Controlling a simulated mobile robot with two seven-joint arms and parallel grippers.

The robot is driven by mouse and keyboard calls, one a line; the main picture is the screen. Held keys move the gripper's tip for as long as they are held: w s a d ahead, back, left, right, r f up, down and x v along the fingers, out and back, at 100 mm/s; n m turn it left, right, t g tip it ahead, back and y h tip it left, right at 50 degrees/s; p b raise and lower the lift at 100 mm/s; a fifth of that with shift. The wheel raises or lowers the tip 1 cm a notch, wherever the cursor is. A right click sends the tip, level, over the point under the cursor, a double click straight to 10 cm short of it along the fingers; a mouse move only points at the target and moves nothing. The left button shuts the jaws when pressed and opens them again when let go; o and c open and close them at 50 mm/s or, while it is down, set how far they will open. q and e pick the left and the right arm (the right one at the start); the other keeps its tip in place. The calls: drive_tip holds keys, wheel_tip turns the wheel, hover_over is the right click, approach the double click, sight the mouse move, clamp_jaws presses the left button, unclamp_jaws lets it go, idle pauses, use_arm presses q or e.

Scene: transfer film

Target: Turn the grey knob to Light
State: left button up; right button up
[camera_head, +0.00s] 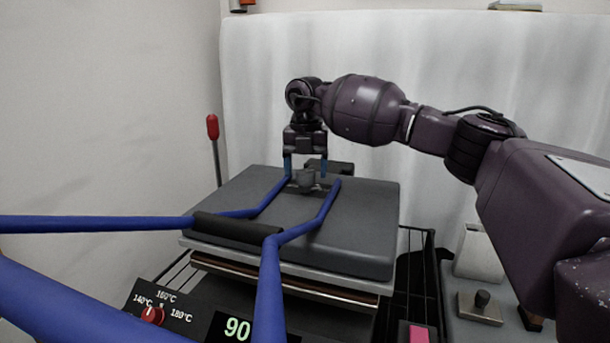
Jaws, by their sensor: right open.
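A small grey knob (305,178) stands on the dark grey upper plate (360,215) of a heat press, near its back. My right gripper (305,170) points down over it, with its two blue-tipped fingers apart, one on each side of the knob. The gripper is open. I cannot tell whether the fingers touch the knob. No Light mark can be read, so the knob's setting is unclear. My left gripper is not in view.
The press's blue handle frame (268,290) with a black grip (236,229) crosses the foreground. A red dial (153,314) has temperature marks, beside a display (238,328) reading 90. A red-topped lever (213,128) stands left. A dark knob (482,298) sits on a plate at right.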

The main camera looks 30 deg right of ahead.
drive_tip(key=shift+f, duration=0.8)
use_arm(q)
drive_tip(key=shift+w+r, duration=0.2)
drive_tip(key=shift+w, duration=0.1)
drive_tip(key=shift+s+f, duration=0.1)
use_arm(e)
drive_tip(key=c, duration=0.9)
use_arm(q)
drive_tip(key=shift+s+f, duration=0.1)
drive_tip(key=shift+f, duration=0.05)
use_arm(e)
drive_tip(key=shift+c, duration=0.2)
